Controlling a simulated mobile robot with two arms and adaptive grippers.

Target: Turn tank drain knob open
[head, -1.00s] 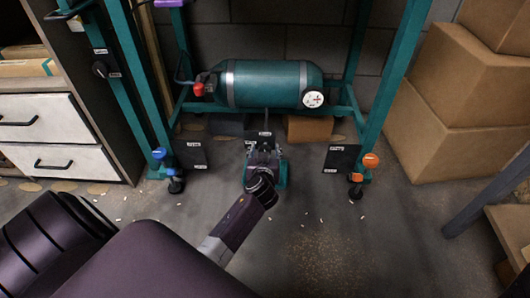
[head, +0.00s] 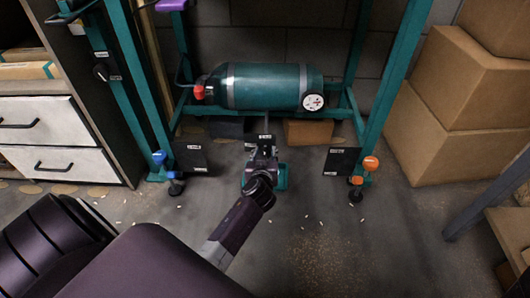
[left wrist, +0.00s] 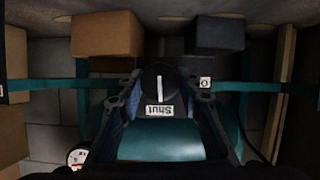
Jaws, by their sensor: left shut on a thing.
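The teal tank (head: 268,86) lies sideways on the low bar of a teal frame, with a red fitting at its left and a round gauge at its right. My left gripper (head: 265,150) is low in front of it. In the left wrist view my gripper's fingers (left wrist: 160,90) stand on both sides of a round black knob (left wrist: 158,79) with a white pointer line, and are shut on it. The line points toward a white label, "Shut" (left wrist: 160,111), read upside down. A second label, partly read as "O" (left wrist: 205,83), is beside the right finger. My right gripper is not in view.
Teal frame legs (head: 398,85) stand on both sides, with blue and orange knobs (head: 370,163) low down. A brown box (head: 308,131) lies beneath the tank. Cardboard boxes (head: 450,125) are stacked at right; white drawers (head: 60,125) are at left.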

